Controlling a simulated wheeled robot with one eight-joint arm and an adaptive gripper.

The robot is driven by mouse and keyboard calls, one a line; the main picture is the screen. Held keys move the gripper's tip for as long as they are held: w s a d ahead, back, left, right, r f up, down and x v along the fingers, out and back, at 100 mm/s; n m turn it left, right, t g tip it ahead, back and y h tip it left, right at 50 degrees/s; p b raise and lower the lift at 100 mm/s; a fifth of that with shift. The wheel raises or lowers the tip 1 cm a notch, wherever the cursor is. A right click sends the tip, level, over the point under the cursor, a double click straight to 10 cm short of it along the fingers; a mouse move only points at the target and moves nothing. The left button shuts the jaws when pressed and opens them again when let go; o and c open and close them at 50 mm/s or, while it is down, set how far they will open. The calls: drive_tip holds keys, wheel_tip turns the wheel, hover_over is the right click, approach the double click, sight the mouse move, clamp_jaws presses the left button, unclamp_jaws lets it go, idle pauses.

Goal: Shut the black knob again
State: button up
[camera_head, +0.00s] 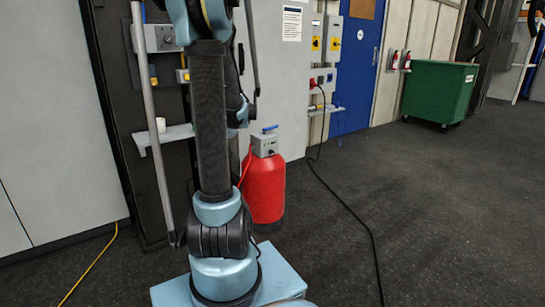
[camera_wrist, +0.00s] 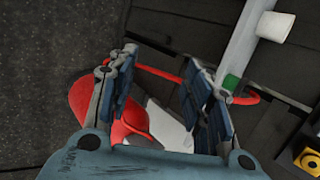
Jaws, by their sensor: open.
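I cannot tell for certain which black knob is meant. A small dark spot, possibly a knob, shows on the front of a grey box (camera_head: 263,144) on the red cylinder (camera_head: 263,190); a blue lever (camera_head: 270,128) tops the box. Yellow wall switches with dark knobs (camera_head: 316,44) are higher up. In the wrist view, a yellow plate with a black knob (camera_wrist: 308,160) is at the lower right. My gripper (camera_wrist: 166,68) is open and empty above the red cylinder (camera_wrist: 88,97); its fingers and palm partly hide the cylinder and the pale box (camera_wrist: 170,128).
A pale shelf (camera_head: 168,136) bearing a white cup (camera_head: 161,125) stands left of the cylinder. A red hose (camera_wrist: 160,73) runs behind my fingers. A black cable (camera_head: 345,210) crosses the floor. A green bin (camera_head: 438,92) stands far right; the right floor is mostly clear.

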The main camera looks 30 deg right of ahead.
drive_tip(key=w+d+f+m+t, duration=0.25)
drive_tip(key=w+d+m, duration=0.2)
drive_tip(key=d, duration=0.75)
drive_tip(key=m+t+h, duration=0.4)
drive_tip(key=m, duration=0.6)
approach(273, 153)
drive_tip(key=x, duration=0.9)
drive_tip(key=shift+w, duration=0.2)
drive_tip(key=c, duration=1.1)
